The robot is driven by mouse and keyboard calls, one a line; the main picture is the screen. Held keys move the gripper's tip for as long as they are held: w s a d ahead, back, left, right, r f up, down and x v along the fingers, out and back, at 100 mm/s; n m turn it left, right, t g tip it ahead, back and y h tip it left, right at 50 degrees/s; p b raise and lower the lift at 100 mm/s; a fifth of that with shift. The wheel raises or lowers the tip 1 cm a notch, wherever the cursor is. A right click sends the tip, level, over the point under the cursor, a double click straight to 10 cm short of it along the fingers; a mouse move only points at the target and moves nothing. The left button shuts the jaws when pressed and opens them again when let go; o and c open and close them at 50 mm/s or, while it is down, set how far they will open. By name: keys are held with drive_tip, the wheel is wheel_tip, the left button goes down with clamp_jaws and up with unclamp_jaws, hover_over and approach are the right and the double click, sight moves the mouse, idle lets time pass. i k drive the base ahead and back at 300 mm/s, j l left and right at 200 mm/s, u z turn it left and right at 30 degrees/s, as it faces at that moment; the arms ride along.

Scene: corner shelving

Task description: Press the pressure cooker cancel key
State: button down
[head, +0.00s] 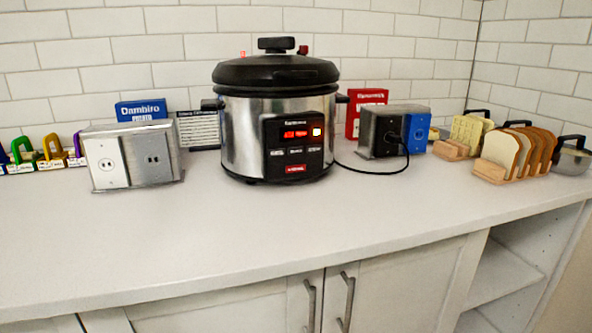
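The pressure cooker (240,135) stands upright on the white counter, with a black lid and a steel body. Its black front panel (298,147) faces me, with a red lit display (296,133) and a small bright light beside it. Below are several small dark keys and a red key (295,169) at the bottom. The lettering on the keys is too small to read, so I cannot tell which is the cancel key. Nothing covers the panel. My gripper is not in view.
A grey outlet box (132,155) stands left of the cooker. A dark outlet box (394,131) with a black cord (370,172) stands right. Toast in a wooden rack (505,158) is farther right. The counter (230,235) in front is clear. Cabinet handles (347,300) are below.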

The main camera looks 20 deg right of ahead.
sight(290, 169)
drive_tip(key=j+z, duration=0.2)
drive_tip(key=z, duration=0.65)
drive_tip(key=j+z, duration=0.25)
drive_tip(key=k+j+z, duration=0.25)
drive_tip(key=j, duration=0.15)
drive_tip(key=j+z, duration=0.25)
drive_tip(key=k+j, duration=0.25)
drive_tip(key=j, duration=0.2)
drive_tip(key=k+j+z, duration=0.15)
drive_tip(key=j, duration=0.35)
drive_tip(key=k+j, duration=0.35)
drive_tip(key=i+j, duration=0.25)
drive_tip(key=i, duration=0.25)
drive_tip(key=z, duration=0.05)
